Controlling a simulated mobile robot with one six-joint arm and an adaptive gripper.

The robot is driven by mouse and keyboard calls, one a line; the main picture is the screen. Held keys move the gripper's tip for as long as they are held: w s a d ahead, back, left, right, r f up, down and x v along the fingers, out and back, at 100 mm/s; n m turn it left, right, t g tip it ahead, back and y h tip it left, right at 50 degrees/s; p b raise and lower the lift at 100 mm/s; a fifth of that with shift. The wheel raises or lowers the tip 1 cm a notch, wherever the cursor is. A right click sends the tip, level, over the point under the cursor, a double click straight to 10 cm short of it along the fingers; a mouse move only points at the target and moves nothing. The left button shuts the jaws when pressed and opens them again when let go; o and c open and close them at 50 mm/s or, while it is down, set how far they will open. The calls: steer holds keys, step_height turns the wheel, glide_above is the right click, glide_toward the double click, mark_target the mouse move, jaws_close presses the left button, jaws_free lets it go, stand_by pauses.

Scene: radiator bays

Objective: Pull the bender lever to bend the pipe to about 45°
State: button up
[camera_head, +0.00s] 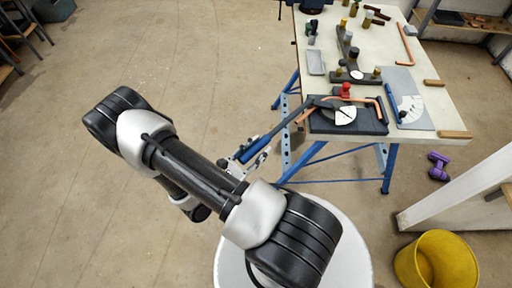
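The pipe bender sits on a dark base plate (373,126) at the near edge of the workbench, with a pale round dial (345,116). Its lever has a blue handle (280,127) that slants down and left past the bench edge. A copper pipe (362,99) runs across the bender and turns down at its right end. A short copper length (304,117) also shows beside the lever. My gripper (254,158) is at the outer end of the blue handle, partly behind my arm. I cannot tell whether its fingers are closed on the handle.
The workbench (445,103) holds a grey tray (316,62), a red knob (345,90), a white angle sheet (408,98), wooden blocks and fittings. Blue trestle legs (388,170) stand below. A yellow bucket (437,262) and purple dumbbell (438,166) are at right.

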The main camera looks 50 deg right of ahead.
steer(key=shift+o, duration=0.9)
steer(key=shift+s, duration=0.1)
steer(key=shift+a, duration=0.1)
steer(key=shift+a, duration=0.55)
steer(key=a, duration=1.1)
steer(key=shift+w, duration=0.2)
steer(key=shift+c, duration=0.3)
